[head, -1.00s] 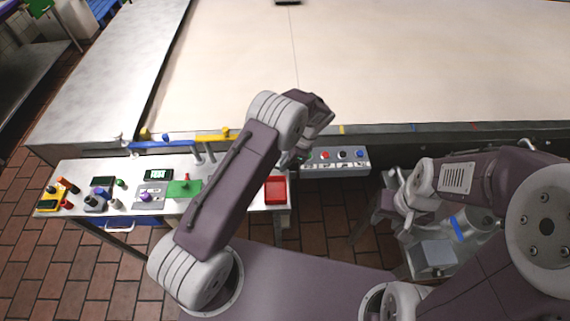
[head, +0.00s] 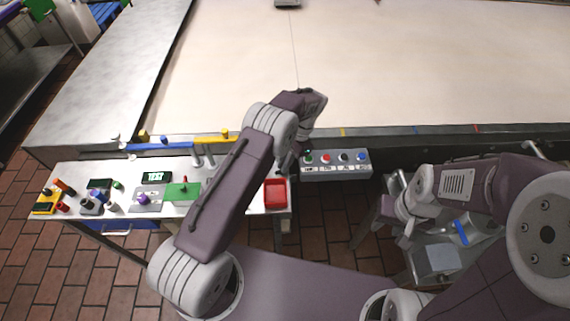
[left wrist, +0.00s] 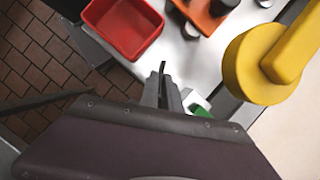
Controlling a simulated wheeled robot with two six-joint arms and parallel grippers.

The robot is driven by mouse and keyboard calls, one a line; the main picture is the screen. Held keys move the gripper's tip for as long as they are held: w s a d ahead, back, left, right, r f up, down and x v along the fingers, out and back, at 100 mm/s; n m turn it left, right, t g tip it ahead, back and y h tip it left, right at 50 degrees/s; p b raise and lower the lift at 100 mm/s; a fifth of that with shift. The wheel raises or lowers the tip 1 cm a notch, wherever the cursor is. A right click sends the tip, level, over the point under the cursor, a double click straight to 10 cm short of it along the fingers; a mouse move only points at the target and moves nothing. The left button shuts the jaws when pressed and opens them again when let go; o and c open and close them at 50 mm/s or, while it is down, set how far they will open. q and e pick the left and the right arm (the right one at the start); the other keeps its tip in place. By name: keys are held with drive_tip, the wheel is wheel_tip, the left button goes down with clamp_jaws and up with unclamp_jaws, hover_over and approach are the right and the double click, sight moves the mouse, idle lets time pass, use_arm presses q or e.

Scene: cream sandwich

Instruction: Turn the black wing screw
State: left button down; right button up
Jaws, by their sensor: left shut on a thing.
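My left gripper (head: 291,160) reaches down near the right end of the white bench in the head view, partly hidden by my own wrist. In the left wrist view its fingers (left wrist: 163,88) are close together, shut on a thin dark piece (left wrist: 163,68) that sticks up between the tips. The piece looks like a wing of the black wing screw, but most of it is hidden. I cannot make out the screw in the head view. My right gripper (head: 404,236) hangs low at the right, away from the bench; its jaws are too small to read.
A red tray (head: 276,207) lies beside my left gripper; it also shows in the left wrist view (left wrist: 105,45). A large yellow handle (left wrist: 265,70) and an orange block (left wrist: 206,20) are close by. A button box (head: 336,176) stands right of the gripper, with the wide belt (head: 390,60) behind.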

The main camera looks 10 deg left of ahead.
use_arm(q)
drive_tip(key=shift+s+f, duration=0.1)
drive_tip(key=c, duration=1.6)
unclamp_jaws()
drive_tip(key=shift+a, duration=0.1)
drive_tip(key=shift+o, duration=0.2)
drive_tip(key=v, duration=0.9)
